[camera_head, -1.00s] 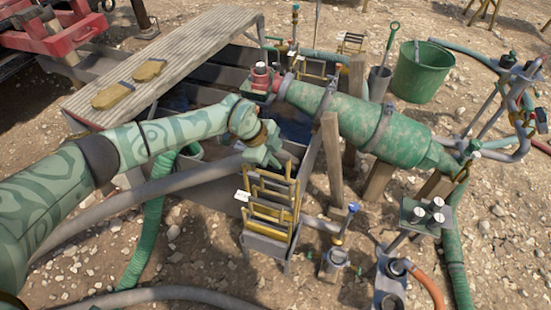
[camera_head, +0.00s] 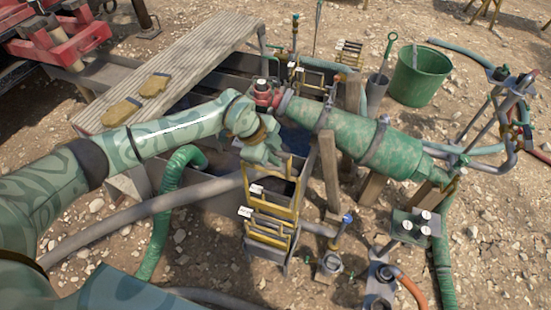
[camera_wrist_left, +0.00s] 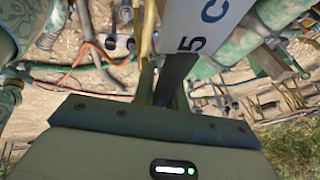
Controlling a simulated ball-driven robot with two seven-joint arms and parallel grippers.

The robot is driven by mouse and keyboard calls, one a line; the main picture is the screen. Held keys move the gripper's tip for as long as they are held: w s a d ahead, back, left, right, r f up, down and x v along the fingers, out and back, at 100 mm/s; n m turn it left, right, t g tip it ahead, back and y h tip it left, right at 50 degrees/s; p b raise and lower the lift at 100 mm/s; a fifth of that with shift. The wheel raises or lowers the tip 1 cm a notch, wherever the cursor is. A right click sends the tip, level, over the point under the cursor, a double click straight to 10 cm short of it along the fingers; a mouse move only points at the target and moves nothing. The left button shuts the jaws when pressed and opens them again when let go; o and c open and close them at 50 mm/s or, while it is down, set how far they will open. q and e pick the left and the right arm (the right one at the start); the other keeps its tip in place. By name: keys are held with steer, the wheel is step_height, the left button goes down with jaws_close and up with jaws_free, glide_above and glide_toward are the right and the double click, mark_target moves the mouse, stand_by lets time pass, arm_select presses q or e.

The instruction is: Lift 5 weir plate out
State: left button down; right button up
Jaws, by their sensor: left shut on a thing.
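My left gripper (camera_head: 268,158) is shut on the weir plate marked 5 (camera_wrist_left: 207,28), at its top edge. In the head view the held plate (camera_head: 272,185) is a grey plate with yellow side strips, standing about upright above the yellow-framed rack (camera_head: 268,253). Its lower part overlaps the rack, so I cannot tell whether its bottom edge is clear of the slots. A white tag (camera_head: 256,189) shows by its left side. Other yellow-edged plates (camera_head: 268,222) stand in the rack below. My right gripper is not in view.
The mud tank wall and a wooden post (camera_head: 329,170) stand close to the right of the plate. A green cylinder (camera_head: 340,130) lies beyond. A plank walkway (camera_head: 180,65) with gloves is at the back left. Hoses cross the ground at left.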

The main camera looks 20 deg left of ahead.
arm_select(q)
steer(key=shift+r+p, duration=0.75)
steer(key=shift+r, duration=2.45)
